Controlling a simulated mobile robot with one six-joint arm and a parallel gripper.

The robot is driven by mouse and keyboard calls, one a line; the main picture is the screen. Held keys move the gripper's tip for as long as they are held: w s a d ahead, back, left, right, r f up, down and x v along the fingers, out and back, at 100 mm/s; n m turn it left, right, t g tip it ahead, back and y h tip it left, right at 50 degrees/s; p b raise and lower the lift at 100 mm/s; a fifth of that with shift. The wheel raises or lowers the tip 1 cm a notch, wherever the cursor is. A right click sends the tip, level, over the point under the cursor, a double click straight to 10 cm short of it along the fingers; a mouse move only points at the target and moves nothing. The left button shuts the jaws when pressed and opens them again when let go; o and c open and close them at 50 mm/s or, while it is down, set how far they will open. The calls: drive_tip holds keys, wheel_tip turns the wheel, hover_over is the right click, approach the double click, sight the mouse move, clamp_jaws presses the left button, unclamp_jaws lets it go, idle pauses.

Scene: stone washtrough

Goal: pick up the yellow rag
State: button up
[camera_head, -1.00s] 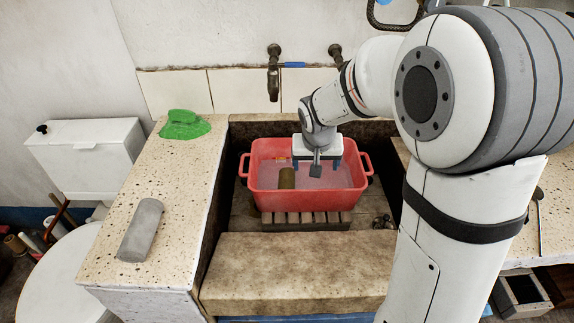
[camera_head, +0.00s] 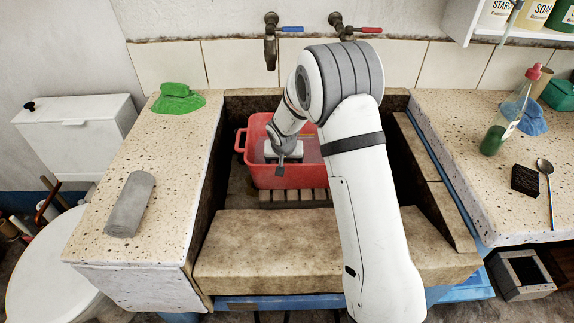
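The red basin (camera_head: 262,178) stands in the stone trough and holds cloudy water. My gripper (camera_head: 281,164) is low inside the basin, at its left part, seen from behind. My gripper and arm hide much of the basin's inside. I cannot make out a yellow rag in the view now, and I cannot tell whether my gripper is open, shut or touching anything.
A grey roll (camera_head: 131,204) and a green cloth (camera_head: 178,98) lie on the left counter. The right counter has a spray bottle (camera_head: 496,138), a blue cloth (camera_head: 533,120), a dark block (camera_head: 525,180) and a spoon (camera_head: 548,188). Taps (camera_head: 270,42) hang above the trough.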

drive_tip(key=shift+x, duration=0.8)
drive_tip(key=shift+c, duration=0.2)
drive_tip(key=c, duration=1.1)
drive_tip(key=shift+r, duration=0.15)
